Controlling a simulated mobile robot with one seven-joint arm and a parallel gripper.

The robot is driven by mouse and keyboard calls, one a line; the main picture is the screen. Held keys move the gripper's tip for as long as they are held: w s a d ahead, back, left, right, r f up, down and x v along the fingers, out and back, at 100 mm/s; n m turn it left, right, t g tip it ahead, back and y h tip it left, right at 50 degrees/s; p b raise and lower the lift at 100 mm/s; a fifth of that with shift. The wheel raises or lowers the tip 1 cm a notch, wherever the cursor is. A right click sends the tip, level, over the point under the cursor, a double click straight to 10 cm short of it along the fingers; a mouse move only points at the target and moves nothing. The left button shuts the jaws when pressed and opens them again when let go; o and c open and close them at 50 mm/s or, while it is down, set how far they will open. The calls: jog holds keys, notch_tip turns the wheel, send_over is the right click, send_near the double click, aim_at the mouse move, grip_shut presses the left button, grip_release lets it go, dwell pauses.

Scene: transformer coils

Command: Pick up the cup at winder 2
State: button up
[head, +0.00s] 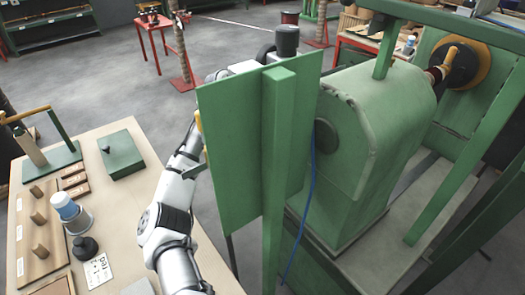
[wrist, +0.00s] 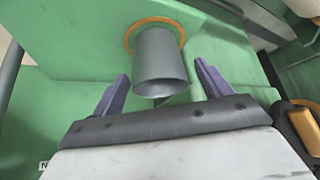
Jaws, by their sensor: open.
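In the wrist view a plain grey cup (wrist: 160,60) stands against a green surface (wrist: 75,35), with an orange ring (wrist: 128,38) around its far end. My gripper (wrist: 161,71) is open, one purple finger on each side of the cup. Gaps show between the fingers and the cup, so it is not gripped. In the head view a large green panel (head: 235,150) hides my gripper and this cup.
The green winder machine (head: 365,135) stands right of the panel. A wooden table (head: 125,210) at left holds a blue-and-white container (head: 65,206), a black knob-like object (head: 85,248) and a green box (head: 121,155). Open grey floor (head: 105,80) lies behind.

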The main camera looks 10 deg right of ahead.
jog(key=shift+f, duration=0.1)
jog(key=c, duration=1.1)
jog(key=shift+o, duration=0.2)
